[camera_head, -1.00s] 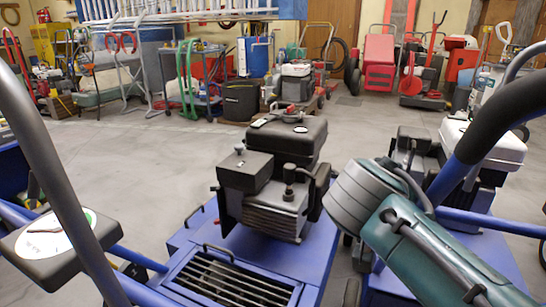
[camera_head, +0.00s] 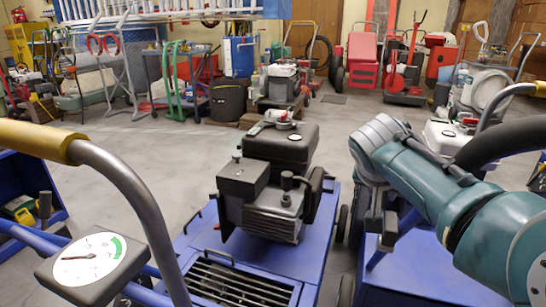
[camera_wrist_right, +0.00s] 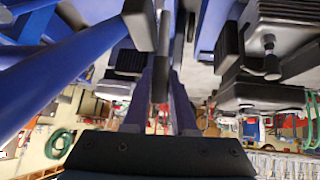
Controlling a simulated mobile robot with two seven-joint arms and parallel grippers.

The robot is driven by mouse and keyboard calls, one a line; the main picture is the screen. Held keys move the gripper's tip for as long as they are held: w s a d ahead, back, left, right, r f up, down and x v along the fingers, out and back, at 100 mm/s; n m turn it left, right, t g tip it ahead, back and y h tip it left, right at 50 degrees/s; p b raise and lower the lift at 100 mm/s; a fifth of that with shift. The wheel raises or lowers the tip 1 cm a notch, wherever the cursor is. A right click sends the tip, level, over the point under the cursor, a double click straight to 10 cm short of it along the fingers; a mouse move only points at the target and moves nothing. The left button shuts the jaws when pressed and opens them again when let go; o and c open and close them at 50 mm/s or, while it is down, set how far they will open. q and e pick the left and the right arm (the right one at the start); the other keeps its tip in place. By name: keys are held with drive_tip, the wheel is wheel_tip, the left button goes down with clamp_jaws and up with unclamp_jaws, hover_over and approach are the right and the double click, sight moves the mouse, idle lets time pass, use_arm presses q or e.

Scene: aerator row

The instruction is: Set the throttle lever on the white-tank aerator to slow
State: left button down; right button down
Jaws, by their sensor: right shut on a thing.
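The white-tank aerator stands at the right, with its white tank (camera_head: 446,135) partly behind my right arm and its blue deck (camera_head: 385,270) below. My right gripper (camera_head: 375,228) points down beside this aerator's blue frame. In the right wrist view, the gripper (camera_wrist_right: 160,92) is closed around a narrow dark piece, which looks like the throttle lever (camera_wrist_right: 160,70). The hold is largely hidden in the head view, and I cannot read the lever's setting. My left gripper is out of view.
A black-tank aerator (camera_head: 282,145) stands in the centre. A round dial with a green arc (camera_head: 90,258) is at lower left, below a yellow-gripped handle (camera_head: 40,140). A black handle grip (camera_head: 500,145) crosses near my right arm.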

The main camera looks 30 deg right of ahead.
drive_tip(key=shift+f, duration=0.15)
drive_tip(key=c, duration=1)
unclamp_jaws()
drive_tip(key=p+v, duration=0.5)
drive_tip(key=v, duration=0.5)
